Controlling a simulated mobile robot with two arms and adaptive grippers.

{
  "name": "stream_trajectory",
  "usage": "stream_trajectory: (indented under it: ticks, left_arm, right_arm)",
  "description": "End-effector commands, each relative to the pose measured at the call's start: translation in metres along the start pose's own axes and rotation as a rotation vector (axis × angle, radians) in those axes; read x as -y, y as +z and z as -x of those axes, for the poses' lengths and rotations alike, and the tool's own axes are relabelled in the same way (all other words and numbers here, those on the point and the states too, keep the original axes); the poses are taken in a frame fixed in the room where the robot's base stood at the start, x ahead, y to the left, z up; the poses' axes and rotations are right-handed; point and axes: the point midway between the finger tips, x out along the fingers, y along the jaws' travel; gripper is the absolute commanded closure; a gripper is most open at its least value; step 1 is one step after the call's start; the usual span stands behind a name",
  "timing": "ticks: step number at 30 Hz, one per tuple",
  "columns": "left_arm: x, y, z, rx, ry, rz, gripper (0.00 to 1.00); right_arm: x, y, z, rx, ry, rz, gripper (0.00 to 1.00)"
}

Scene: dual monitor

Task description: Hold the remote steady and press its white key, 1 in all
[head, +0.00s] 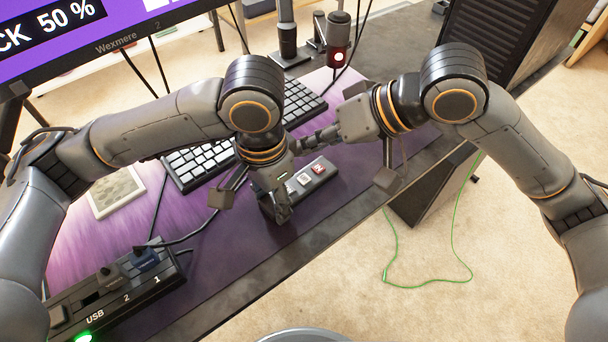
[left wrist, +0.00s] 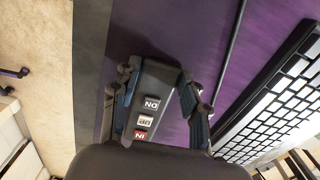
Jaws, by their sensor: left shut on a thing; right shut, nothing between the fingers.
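The remote (head: 325,164) is a dark, slim bar above the purple desk mat, with a red key (head: 318,168) and a white key (head: 304,178) in sight. In the left wrist view the remote (left wrist: 152,78) also shows a dark key (left wrist: 152,102) marked in white; the white key (left wrist: 145,121) is in the middle and the red key (left wrist: 140,134) at the near end. My left gripper (head: 278,208) is shut on the remote, with a finger on each side. My right gripper (head: 302,145) is shut and empty, its fingertips close by the remote's far side; contact is unclear.
A keyboard (head: 200,162) lies behind the grippers, partly hidden. A USB hub (head: 120,290) with plugs is at the front left. The mat's front right part is clear.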

Motion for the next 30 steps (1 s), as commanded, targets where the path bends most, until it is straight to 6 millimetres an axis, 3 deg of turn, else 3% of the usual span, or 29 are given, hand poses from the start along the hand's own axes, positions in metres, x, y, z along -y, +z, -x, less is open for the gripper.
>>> stream_trajectory:
  ticks: [7, 8, 11, 12, 23, 30]
  left_arm:
    - [0.000, 0.000, 0.000, 0.000, 0.000, 0.000, 0.90]
    - [0.000, 0.000, 0.000, 0.000, 0.000, 0.000, 0.52]
    - [0.000, 0.000, 0.000, 0.000, 0.000, 0.000, 0.31]
    - [0.000, 0.000, 0.000, 0.000, 0.000, 0.000, 0.29]
    - [0.000, 0.000, 0.005, -0.001, -0.001, 0.000, 0.29]
    - [0.000, -0.002, 0.045, -0.005, -0.002, 0.000, 0.29]
  right_arm:
    - [0.000, 0.000, 0.000, 0.000, 0.000, 0.000, 1.00]
    - [0.000, 0.000, 0.000, 0.000, 0.000, 0.000, 1.00]
    - [0.000, 0.000, 0.000, 0.000, 0.000, 0.000, 1.00]
    - [0.000, 0.000, 0.000, 0.000, 0.000, 0.000, 1.00]
    - [0.000, 0.000, 0.000, 0.000, 0.000, 0.000, 1.00]
    - [0.000, 0.000, 0.000, 0.000, 0.000, 0.000, 1.00]
